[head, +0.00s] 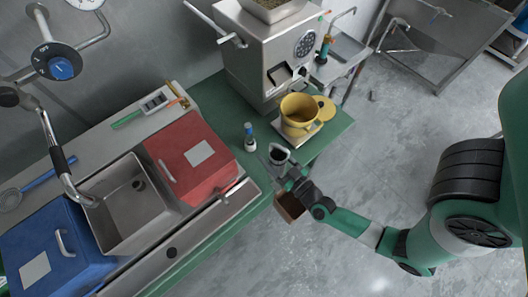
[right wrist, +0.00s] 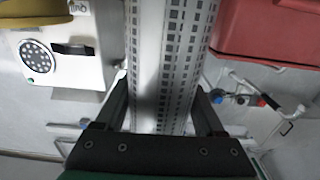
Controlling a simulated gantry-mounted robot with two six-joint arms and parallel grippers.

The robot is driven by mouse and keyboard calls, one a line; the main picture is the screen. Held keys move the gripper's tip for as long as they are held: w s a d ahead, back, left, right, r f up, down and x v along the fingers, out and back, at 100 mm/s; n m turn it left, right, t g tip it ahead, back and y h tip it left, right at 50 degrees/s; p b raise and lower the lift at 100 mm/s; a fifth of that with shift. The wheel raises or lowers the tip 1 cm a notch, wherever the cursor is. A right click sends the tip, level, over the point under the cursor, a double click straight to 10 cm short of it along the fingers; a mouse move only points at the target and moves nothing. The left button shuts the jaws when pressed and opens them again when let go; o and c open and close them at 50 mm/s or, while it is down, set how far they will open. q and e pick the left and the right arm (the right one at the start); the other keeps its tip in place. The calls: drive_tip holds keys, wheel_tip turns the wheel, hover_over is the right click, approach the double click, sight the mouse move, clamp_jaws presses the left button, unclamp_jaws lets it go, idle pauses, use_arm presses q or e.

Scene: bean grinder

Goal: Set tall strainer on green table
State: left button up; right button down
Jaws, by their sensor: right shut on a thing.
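The tall strainer is a grey metal cylinder with rows of slots. In the right wrist view the strainer (right wrist: 172,50) stands between the two fingers of my right gripper (right wrist: 163,100), which is shut on it. In the head view the strainer (head: 278,154) shows its open top, by the front edge of the green table (head: 333,128). My right gripper (head: 288,172) reaches it from the lower right. I cannot tell whether the strainer's bottom touches the table. My left gripper is not in view.
A yellow pot (head: 299,112) stands on a plate before the grinder (head: 268,50). A small bottle (head: 249,137) stands left of the strainer. A red bin (head: 195,160) and a sink (head: 135,205) are further left. A brown box (head: 288,206) is below the table's edge.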

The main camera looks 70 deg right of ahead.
use_arm(q)
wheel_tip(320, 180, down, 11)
drive_tip(key=b, duration=0.9)
use_arm(e)
drive_tip(key=w+d+f, duration=0.4)
drive_tip(key=d+f, duration=0.1)
drive_tip(key=f, duration=0.4)
drive_tip(key=shift+w+f, duration=0.25)
drive_tip(key=shift+f, duration=0.1)
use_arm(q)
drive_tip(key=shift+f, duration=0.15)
use_arm(e)
drive_tip(key=shift+f+b, duration=0.2)
drive_tip(key=shift+b, duration=0.15)
unclamp_jaws()
use_arm(q)
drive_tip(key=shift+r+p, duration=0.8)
drive_tip(key=shift+p, duration=0.15)
use_arm(e)
drive_tip(key=v, duration=1.2)
drive_tip(key=shift+r, duration=0.15)
